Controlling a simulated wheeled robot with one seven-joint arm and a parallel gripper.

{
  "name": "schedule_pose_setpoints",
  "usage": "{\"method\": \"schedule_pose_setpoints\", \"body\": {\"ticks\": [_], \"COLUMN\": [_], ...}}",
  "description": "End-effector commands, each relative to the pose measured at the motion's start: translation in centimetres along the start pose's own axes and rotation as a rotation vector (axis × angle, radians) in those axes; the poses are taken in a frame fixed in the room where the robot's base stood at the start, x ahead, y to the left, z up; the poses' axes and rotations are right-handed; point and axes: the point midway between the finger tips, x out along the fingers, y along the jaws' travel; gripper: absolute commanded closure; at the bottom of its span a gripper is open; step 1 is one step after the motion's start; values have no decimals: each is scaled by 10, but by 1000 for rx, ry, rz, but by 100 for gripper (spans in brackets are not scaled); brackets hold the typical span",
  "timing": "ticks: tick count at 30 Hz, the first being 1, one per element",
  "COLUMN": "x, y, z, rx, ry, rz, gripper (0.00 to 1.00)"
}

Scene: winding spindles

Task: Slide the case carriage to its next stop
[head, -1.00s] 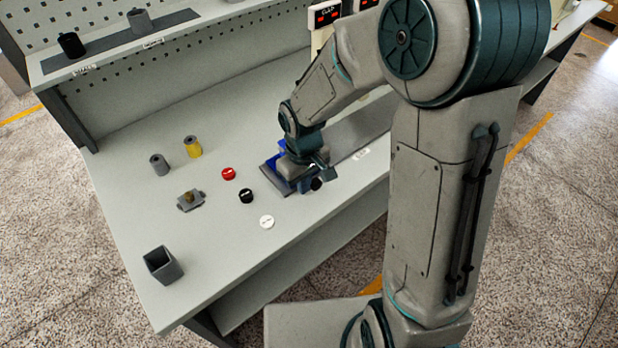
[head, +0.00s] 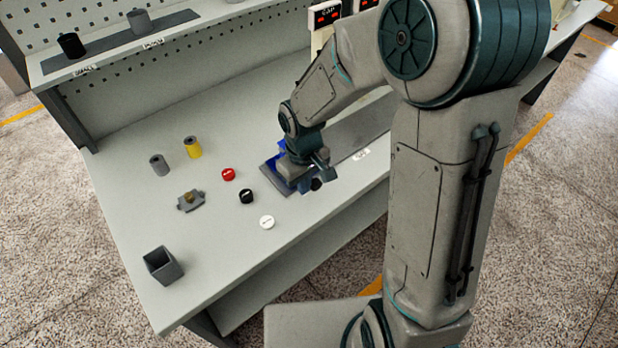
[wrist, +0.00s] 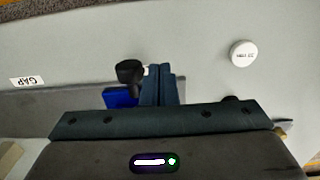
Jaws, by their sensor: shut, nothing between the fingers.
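The blue case carriage (head: 303,186) sits on the grey track near the front of the bench, mostly hidden under my gripper in the head view. Its black knob (head: 316,184) sticks out at the front side. In the wrist view the knob (wrist: 130,73) and a blue part of the carriage (wrist: 121,97) lie just left of my gripper's fingers (wrist: 163,72). The fingers are shut together with nothing between them, beside the knob. I cannot tell whether they touch it.
The grey track (head: 345,137) runs on toward the upper right, past a white label (head: 361,154). Grey (head: 159,165) and yellow (head: 193,147) spools and a grey bin (head: 163,265) stand further left.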

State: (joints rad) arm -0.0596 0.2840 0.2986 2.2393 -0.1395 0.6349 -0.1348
Motion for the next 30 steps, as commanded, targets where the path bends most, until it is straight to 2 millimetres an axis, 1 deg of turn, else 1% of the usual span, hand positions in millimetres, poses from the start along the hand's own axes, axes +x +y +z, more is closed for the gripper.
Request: {"method": "schedule_pose_setpoints", "body": {"ticks": [17,30], "x": [2,28], "y": [0,0], "z": [0,0], "rx": [0,0], "ry": [0,0], "rz": [0,0], "gripper": [100,100]}}
